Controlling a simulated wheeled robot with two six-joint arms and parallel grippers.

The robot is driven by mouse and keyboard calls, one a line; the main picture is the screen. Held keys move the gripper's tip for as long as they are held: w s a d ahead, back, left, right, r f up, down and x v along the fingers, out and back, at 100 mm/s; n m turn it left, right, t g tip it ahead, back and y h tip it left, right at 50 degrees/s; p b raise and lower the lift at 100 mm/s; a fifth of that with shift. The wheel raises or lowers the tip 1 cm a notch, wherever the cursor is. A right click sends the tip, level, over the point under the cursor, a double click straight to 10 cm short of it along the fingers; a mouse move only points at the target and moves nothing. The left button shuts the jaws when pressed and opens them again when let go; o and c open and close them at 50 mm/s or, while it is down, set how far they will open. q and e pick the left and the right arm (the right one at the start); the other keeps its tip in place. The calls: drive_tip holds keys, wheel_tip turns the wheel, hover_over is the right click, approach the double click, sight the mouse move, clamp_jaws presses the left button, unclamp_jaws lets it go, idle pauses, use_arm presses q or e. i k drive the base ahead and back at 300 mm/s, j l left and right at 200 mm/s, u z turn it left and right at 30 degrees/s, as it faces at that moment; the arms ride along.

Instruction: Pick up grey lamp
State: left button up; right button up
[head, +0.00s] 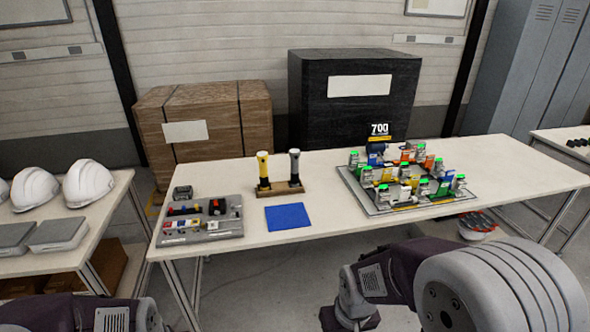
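The grey lamp (294,167) stands upright with its grey head up and its dark lower part in a small brown wooden stand (279,190) on the white table. A yellow lamp (263,171) stands upright in the same stand, just to its left. Parts of my arms show at the bottom left and bottom right edges, well apart from the lamps. Neither gripper's fingers show.
A blue mat (288,216) lies in front of the stand. A grey tool tray (201,224) is to the left, and a tray of several small jars and boxes (356,193) to the right. White helmets (88,183) sit on the left table (62,262). Large boxes stand behind.

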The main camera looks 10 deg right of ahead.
sight(294, 163)
drive_tip(key=i+l+u, duration=0.2)
drive_tip(key=i+l, duration=0.15)
drive_tip(key=i+l+u, duration=0.25)
drive_tip(key=i+l, duration=0.2)
drive_tip(key=i+l+u, duration=0.2)
drive_tip(key=i+l, duration=0.3)
drive_tip(key=i+l+u, duration=0.2)
drive_tip(key=i+l, duration=0.15)
drive_tip(key=l, duration=0.3)
